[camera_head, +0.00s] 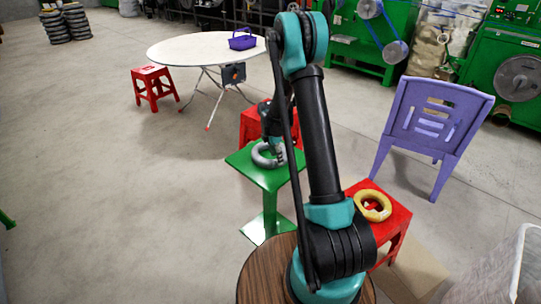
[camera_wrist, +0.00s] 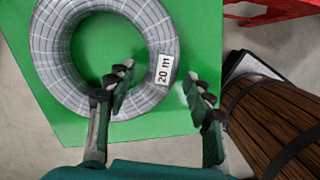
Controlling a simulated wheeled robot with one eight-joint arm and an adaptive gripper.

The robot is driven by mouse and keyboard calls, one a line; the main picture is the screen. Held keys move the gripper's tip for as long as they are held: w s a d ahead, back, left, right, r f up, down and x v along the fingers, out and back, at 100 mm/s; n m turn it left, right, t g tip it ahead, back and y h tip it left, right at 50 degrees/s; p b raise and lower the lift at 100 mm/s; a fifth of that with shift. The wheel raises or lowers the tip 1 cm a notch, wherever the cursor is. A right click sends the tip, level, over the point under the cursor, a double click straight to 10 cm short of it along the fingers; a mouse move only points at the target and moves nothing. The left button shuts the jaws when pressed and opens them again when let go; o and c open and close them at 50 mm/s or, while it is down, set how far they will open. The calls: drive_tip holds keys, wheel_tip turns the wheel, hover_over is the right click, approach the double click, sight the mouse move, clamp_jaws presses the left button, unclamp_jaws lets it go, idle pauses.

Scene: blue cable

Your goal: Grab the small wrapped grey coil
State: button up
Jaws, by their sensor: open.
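The grey wrapped coil (camera_wrist: 62,62) lies flat on a green stand top (camera_wrist: 203,60) in the wrist view, with a white label reading "20 m" on its right side. In the head view the coil (camera_head: 262,157) sits on the green stand (camera_head: 270,181), partly hidden by my gripper. My gripper (camera_wrist: 157,88) is open and empty. In the wrist view its left finger overlaps the coil's lower hole and inner edge, and its right finger is just outside the coil's right edge. I cannot tell how high the fingers are above the stand.
A yellow coil (camera_head: 373,206) lies on a red stool (camera_head: 398,222) at the right. A purple chair (camera_head: 431,125) stands behind it. Another red stool (camera_head: 249,122) is behind the green stand. A wooden barrel (camera_wrist: 275,125) is close to my right finger in the wrist view.

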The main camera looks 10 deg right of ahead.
drive_tip(key=shift+w+d+f, duration=0.1)
drive_tip(key=shift+d+f, duration=0.05)
drive_tip(key=shift+f, duration=0.65)
drive_tip(key=shift+d+f, duration=0.15)
drive_tip(key=shift+f, duration=0.65)
clamp_jaws()
